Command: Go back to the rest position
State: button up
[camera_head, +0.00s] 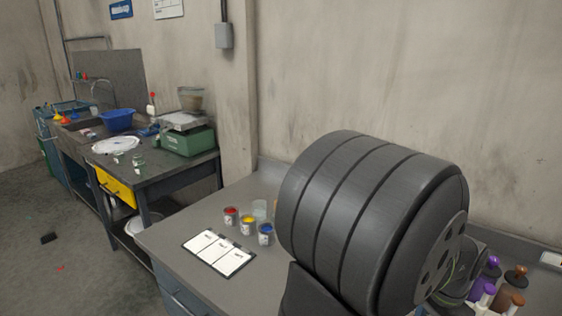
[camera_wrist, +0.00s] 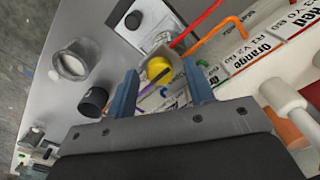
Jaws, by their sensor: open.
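My gripper (camera_wrist: 162,68) shows in the wrist view with its two blue fingers apart. Nothing is held between them. Beyond the fingertips is a light container with a round yellow thing (camera_wrist: 158,69) in it; I cannot tell how far below it is. In the head view the fingers do not show. The large dark ribbed cylinder filling the right half there looks like a part of my own arm, and it hides much of the bench behind it.
The grey bench (camera_head: 165,247) bears a clipboard (camera_head: 219,254) and red (camera_head: 231,216), yellow (camera_head: 248,225) and blue (camera_head: 265,234) paint cans. Purple- and brown-topped tools (camera_head: 491,265) stand at right. A green scale (camera_head: 187,138) and blue basin (camera_head: 117,120) are on the back-left bench.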

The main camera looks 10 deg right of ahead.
jog(key=n, duration=0.5)
dwell(0.4)
dwell(0.3)
jog(key=m, duration=0.4)
jog(key=shift+m, duration=0.3)
jog(key=m, duration=0.5)
dwell(0.5)
